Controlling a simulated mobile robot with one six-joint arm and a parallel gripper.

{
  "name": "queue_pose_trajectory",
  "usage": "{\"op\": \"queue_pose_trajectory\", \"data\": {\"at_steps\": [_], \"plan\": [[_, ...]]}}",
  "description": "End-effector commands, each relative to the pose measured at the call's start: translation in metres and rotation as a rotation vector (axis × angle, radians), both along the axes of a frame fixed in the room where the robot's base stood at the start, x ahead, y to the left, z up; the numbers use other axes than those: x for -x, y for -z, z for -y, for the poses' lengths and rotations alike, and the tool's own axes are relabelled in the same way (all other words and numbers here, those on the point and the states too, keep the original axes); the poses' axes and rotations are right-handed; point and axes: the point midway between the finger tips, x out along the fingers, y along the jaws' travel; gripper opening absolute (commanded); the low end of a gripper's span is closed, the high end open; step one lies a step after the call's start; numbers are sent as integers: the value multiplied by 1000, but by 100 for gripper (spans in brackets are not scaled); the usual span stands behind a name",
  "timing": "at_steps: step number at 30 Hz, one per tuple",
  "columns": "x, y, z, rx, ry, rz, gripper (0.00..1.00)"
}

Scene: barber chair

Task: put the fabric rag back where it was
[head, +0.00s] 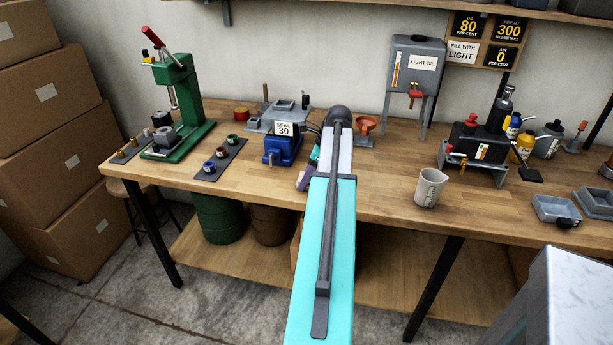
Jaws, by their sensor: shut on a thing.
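My arm reaches from the bottom middle of the head view up over the workbench (400,190), and its links hide what lies behind them. My gripper's fingers do not show; they are hidden behind the arm. A small purple-grey and teal part shows at the left edge of the arm, near the bench's front edge; I cannot tell what it is. I cannot make out the fabric rag anywhere in this view.
A green press (185,105) and a blue block marked SEAL 30 (283,150) stand left of my arm. To the right are a beaker (429,187), a light-oil tank (415,65), a black-topped device (470,150) and grey trays (556,209). Bench space around the beaker is clear.

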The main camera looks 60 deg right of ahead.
Motion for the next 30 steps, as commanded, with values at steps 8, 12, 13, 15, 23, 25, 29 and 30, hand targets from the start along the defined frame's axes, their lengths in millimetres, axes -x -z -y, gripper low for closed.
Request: {"op": "queue_pose_trajectory", "data": {"at_steps": [8, 12, 13, 15, 23, 25, 29, 30], "plan": [[0, 2, 0, 0, 0, 0, 58], [-1, 2, -1, 0, -1, 0, 69], [-1, 2, -1, 0, -1, 0, 69], [-1, 2, -1, 0, -1, 0, 69], [-1, 0, -1, 0, -1, 0, 69], [0, -3, 0, 0, -1, 0, 69], [4, -13, 2, 2, 0, 1, 69], [6, -16, 2, 2, 1, 1, 69]]}}
